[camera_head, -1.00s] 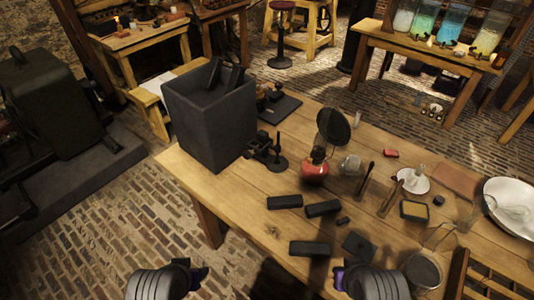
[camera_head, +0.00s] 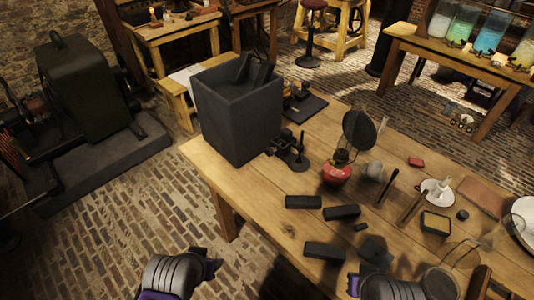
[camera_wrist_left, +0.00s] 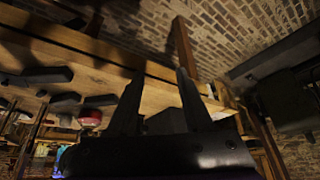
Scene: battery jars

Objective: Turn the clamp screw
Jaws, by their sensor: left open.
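I cannot make out a clamp screw for certain. A small dark metal fitting with an upright post (camera_head: 299,160) stands on the wooden table (camera_head: 262,215), beside the large dark box-shaped jar (camera_head: 238,125). Two dark slabs (camera_head: 262,72) stick up out of the jar's open top. In the left wrist view my left gripper (camera_wrist_left: 160,95) is open, its two dark fingers apart with nothing visibly held between them. In the head view my left arm is at the lower left, short of the table. My right arm shows at the bottom right, but its gripper jaws do not show.
Black bars (camera_head: 341,212) lie near the table's front edge. Behind them are a red lamp (camera_head: 337,173), a round dark disc (camera_head: 359,131) and a white dish (camera_head: 436,192). A large dark machine (camera_head: 88,95) stands at the left. Brick floor (camera_head: 120,225) is clear between machine and table.

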